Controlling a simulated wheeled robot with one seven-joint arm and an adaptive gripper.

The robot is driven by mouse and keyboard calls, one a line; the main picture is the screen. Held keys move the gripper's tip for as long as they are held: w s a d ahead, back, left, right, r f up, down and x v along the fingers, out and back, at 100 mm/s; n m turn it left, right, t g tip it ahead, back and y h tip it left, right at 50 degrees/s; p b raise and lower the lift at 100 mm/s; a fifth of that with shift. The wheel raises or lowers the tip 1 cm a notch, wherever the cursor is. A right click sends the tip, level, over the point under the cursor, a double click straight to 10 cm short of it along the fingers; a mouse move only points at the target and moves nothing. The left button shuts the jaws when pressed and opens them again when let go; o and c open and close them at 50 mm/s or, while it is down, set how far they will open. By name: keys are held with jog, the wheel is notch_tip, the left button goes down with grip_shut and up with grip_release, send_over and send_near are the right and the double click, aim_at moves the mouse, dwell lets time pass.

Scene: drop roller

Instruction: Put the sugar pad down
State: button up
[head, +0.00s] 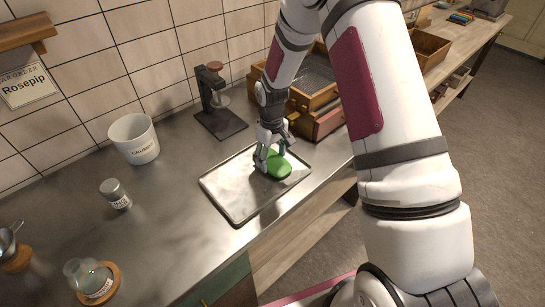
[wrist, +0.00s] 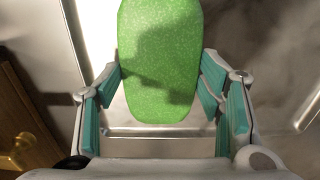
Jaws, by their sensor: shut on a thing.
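The sugar pad is a green speckled oblong (head: 277,167) with rounded corners, seen over the right part of a shallow metal tray (head: 229,196) in the head view. In the wrist view the pad (wrist: 160,65) reaches forward from between the fingers. My gripper (head: 268,156) is shut on the pad, one teal-padded finger at each side of it, and it also shows in the wrist view (wrist: 163,88). The pad is low over the tray; I cannot tell whether it touches the tray's floor. My fingers hide part of the pad.
A wooden drawer unit (head: 325,118) stands close right of the tray. A dark stand (head: 219,108) is behind it. A white bucket (head: 134,139), a small jar (head: 115,194) and a glass vessel (head: 88,277) stand to the left. The tray's left part is bare.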

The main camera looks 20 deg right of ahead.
jog(key=shift+f, duration=0.2)
jog(key=shift+f, duration=0.15)
jog(key=o, duration=1.3)
notch_tip(320, 180, up, 12)
jog(key=b, duration=0.2)
notch_tip(320, 180, up, 10)
jog(key=f+t, duration=0.1)
send_over(272, 160)
jog(key=s, duration=0.4)
jog(key=s+r+m+t, duration=0.2)
jog(key=s+r, duration=0.5)
jog(key=s, duration=0.4)
jog(key=s+r+m+t, duration=0.2)
jog(key=s+r, duration=0.5)
jog(key=s, duration=0.4)
jog(key=shift+s+a+r+t, duration=0.15)
jog(key=shift+a+t, duration=0.15)
jog(key=shift+a, duration=0.05)
